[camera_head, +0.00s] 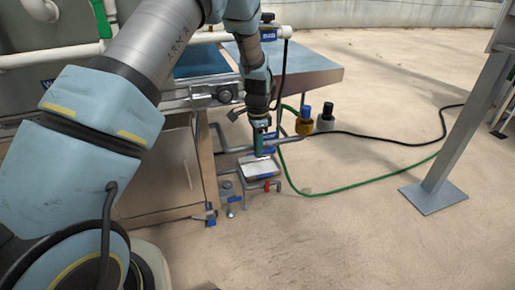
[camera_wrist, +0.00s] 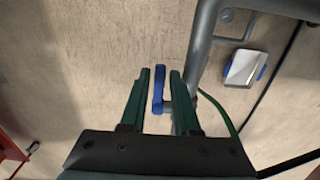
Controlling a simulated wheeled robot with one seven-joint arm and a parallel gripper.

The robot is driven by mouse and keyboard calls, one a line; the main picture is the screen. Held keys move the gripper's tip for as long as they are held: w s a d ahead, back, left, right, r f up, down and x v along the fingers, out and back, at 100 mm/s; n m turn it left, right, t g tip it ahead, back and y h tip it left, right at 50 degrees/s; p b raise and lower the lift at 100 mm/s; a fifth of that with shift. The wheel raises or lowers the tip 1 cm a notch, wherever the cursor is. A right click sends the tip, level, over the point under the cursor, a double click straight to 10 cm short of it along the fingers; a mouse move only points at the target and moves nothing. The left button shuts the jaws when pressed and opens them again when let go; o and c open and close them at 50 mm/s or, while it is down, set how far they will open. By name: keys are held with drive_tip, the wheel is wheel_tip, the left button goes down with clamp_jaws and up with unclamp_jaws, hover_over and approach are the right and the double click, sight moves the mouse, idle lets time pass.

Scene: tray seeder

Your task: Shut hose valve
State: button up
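In the wrist view a blue lever handle (camera_wrist: 158,88) stands on a short grey stub beside a grey pipe (camera_wrist: 201,45). My gripper (camera_wrist: 160,72) has its two green fingers apart, one on each side of the blue handle, with a narrow gap showing on both sides. In the head view my gripper (camera_head: 261,154) points down beside the bench, just above a white plate (camera_head: 260,168). A blue piece (camera_head: 271,139) shows right by the fingers; I cannot tell if it is the same handle. A green hose (camera_head: 345,193) runs from this spot across the floor.
A red handle (camera_head: 267,186) and a small blue-handled fitting (camera_head: 230,199) sit low near the pipes. A grey post (camera_head: 462,130) rises at right. The floor between is open apart from hose and black cable.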

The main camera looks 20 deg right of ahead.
sight(255, 156)
drive_tip(key=shift+f, duration=0.1)
clamp_jaws()
idle(0.4)
drive_tip(key=shift+a+f, duration=0.1)
drive_tip(key=shift+f, duration=0.05)
drive_tip(key=shift+w+a+f+h+b, duration=0.2)
drive_tip(key=shift+f+h+b, duration=0.15)
drive_tip(key=shift+h+b, duration=0.5)
drive_tip(key=f+h+b, duration=0.1)
drive_tip(key=h+b, duration=0.1)
drive_tip(key=b, duration=0.1)
drive_tip(key=shift+a+f+g+h+b, duration=0.15)
drive_tip(key=shift+f+g+h+b, duration=0.1)
drive_tip(key=shift+f+g+b, duration=0.1)
drive_tip(key=f+h+b, duration=0.1)
drive_tip(key=h+b, duration=0.2)
drive_tip(key=shift+s+f+b, duration=0.1)
drive_tip(key=shift+f+b, duration=0.1)
drive_tip(key=shift+b, duration=0.1)
drive_tip(key=shift+d+f+h+b, duration=0.2)
drive_tip(key=shift+d+h+b, duration=0.05)
drive_tip(key=shift+h+b, duration=0.55)
